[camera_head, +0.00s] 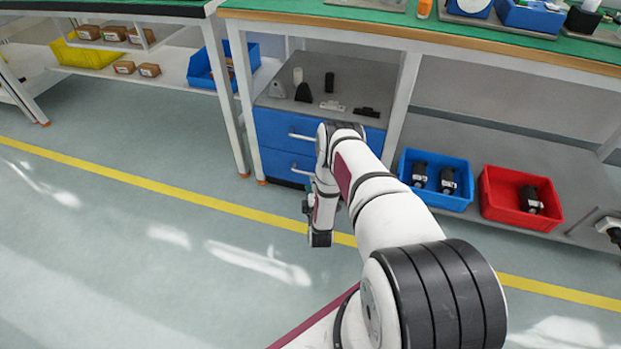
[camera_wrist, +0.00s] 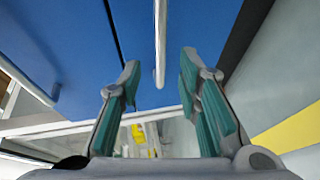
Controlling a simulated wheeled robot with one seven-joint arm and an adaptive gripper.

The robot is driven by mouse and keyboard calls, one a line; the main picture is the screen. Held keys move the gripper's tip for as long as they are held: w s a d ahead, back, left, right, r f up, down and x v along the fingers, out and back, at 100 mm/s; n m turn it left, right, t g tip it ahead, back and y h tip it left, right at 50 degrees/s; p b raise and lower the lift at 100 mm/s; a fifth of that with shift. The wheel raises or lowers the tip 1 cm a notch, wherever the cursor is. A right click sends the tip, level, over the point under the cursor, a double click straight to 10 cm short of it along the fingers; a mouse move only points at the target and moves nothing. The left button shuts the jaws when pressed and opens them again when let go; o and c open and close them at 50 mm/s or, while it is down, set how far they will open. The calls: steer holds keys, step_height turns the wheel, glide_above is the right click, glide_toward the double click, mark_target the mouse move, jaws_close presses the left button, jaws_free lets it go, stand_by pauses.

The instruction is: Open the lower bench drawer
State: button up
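The blue bench drawer unit stands under the workbench, with an upper drawer (camera_head: 272,127) and a lower drawer (camera_head: 274,164). The lower drawer's pale bar handle (camera_head: 300,171) is partly in view beside my arm. Both drawers look shut. In the wrist view, my gripper (camera_wrist: 160,62) is open, its two green-padded fingers spread. The lower handle (camera_wrist: 160,35) appears in the gap between the fingertips; whether it is between them in depth or just ahead, I cannot tell. The upper handle (camera_wrist: 32,88) is farther left there. My arm hides much of the gripper in the head view.
A blue bin (camera_head: 435,180) and a red bin (camera_head: 520,198) with dark parts sit on the low shelf to the right. A bench leg (camera_head: 228,100) stands just left of the drawers. The floor in front, with a yellow line (camera_head: 150,184), is clear.

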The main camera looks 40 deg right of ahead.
mark_target(310, 174)
steer(key=b+x, duration=0.2)
steer(key=x, duration=0.5)
steer(key=shift+w+b, duration=0.15)
steer(key=shift+b, duration=0.25)
steer(key=shift+c, duration=0.2)
jaws_close()
